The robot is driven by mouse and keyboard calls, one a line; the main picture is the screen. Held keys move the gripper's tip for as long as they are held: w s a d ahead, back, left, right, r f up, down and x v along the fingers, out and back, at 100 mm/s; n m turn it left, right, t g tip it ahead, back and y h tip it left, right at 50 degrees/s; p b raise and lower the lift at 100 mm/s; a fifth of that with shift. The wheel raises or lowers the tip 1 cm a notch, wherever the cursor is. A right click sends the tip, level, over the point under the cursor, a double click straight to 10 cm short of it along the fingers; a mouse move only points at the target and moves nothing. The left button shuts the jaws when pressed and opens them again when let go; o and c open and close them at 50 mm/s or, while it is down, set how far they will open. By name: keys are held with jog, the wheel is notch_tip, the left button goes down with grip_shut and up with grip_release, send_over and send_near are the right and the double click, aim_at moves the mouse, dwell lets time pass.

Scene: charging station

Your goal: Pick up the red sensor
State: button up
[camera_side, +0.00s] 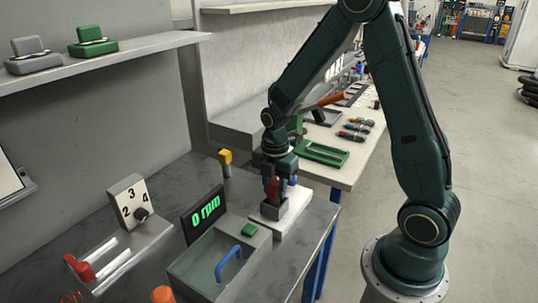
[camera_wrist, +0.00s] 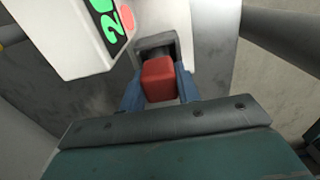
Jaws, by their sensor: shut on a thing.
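The red sensor (camera_side: 273,187) is upright at a small dark grey block (camera_side: 268,208) on a white base (camera_side: 284,228) on the grey bench. In the wrist view the red sensor (camera_wrist: 158,80) is a red block between two blue fingers, with a grey holder (camera_wrist: 155,45) just beyond it. My gripper (camera_side: 276,184) points down over the block and is shut on the sensor; in the wrist view my gripper (camera_wrist: 158,90) has a finger on each side of it. I cannot tell whether the sensor's lower end is still inside the block.
A display with green digits (camera_side: 204,214) stands left of the sensor. A bin with a blue handle (camera_side: 229,264) is in front, and a dial box (camera_side: 131,202) is further left. A yellow-topped post (camera_side: 225,160) stands behind. A shelf (camera_side: 130,52) runs above left.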

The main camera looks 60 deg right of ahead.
jog(key=shift+r, duration=0.15)
notch_tip(320, 180, up, 20)
jog(key=shift+f, duration=0.15)
dwell(0.5)
jog(key=shift+w, duration=0.15)
dwell(0.5)
